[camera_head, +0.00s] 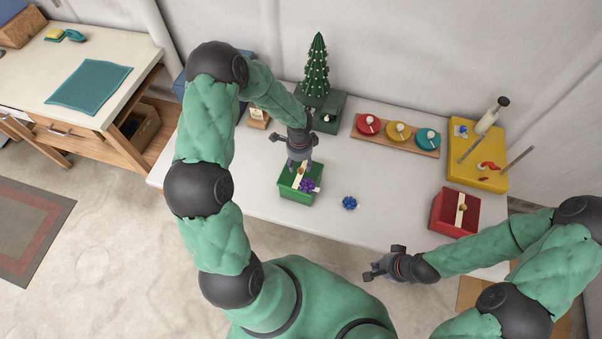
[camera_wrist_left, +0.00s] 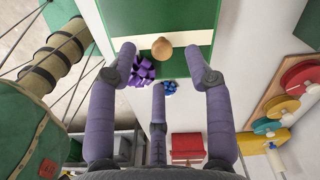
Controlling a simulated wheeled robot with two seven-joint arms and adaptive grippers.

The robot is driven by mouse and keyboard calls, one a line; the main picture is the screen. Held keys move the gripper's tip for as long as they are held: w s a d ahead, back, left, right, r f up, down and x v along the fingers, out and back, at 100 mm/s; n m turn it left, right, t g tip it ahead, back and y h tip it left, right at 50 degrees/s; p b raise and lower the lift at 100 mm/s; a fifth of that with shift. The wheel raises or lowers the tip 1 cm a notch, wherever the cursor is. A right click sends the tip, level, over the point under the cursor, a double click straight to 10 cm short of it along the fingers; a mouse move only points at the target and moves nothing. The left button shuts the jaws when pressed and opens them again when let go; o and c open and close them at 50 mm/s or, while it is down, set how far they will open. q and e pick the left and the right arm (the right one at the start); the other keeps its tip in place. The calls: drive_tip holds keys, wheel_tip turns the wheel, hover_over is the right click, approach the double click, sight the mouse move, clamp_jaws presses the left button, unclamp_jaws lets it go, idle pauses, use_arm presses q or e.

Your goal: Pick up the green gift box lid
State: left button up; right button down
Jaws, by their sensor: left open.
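The green gift box lid (camera_head: 287,183) lies on top of the green gift box (camera_head: 296,197) near the front edge of the white table. It has a cream ribbon and, in the left wrist view (camera_wrist_left: 180,12), a round wooden knob (camera_wrist_left: 162,48). A purple bow (camera_head: 307,186) shows at the lid's right side. My left gripper (camera_head: 299,164) is over the lid. Its fingers (camera_wrist_left: 160,56) are open, with the knob between them in the picture; contact cannot be told. My right gripper (camera_head: 378,265) appears open and empty, away from the box, by the table's front edge.
A blue bow (camera_head: 349,203) lies right of the box. A red gift box (camera_head: 455,212) stands farther right. Behind are a small tree (camera_head: 316,66), a wooden tray (camera_head: 414,145) with coloured discs, and a yellow board (camera_head: 484,179) with rods. Table between the blue bow and red box is clear.

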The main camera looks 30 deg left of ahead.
sight(301, 170)
use_arm(q)
wheel_tip(301, 170, down, 5)
drive_tip(key=shift+w+d+f, duration=0.1)
drive_tip(key=shift+w+d, duration=0.05)
clamp_jaws()
